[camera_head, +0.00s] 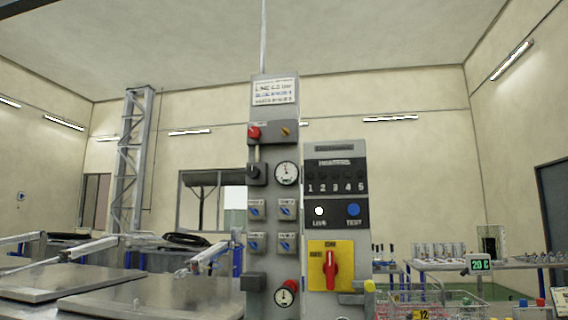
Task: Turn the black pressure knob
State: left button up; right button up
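The black pressure knob (254,172) sits on a dark block on the left side of the tall grey control column, at mid-height. A round white gauge (287,173) with a dark needle is just to its right. A thin grey pipe runs up from the block to a box with a red knob (254,132). The knob's turned position is too small to read. Neither of my grippers shows in the head view, and nothing is seen touching the knob.
Blue-handled valves (256,210) sit below the knob. A yellow switch plate (331,267) with a red handle and a numbered black panel (336,178) are to the right. Flat metal lids (150,297) fill the lower left. A wire basket (425,304) is at lower right.

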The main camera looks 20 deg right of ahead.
aim_at(253, 172)
jog(key=z, duration=0.1)
jog(key=k, duration=0.5)
jog(key=z, duration=0.85)
jog(key=i, duration=1.05)
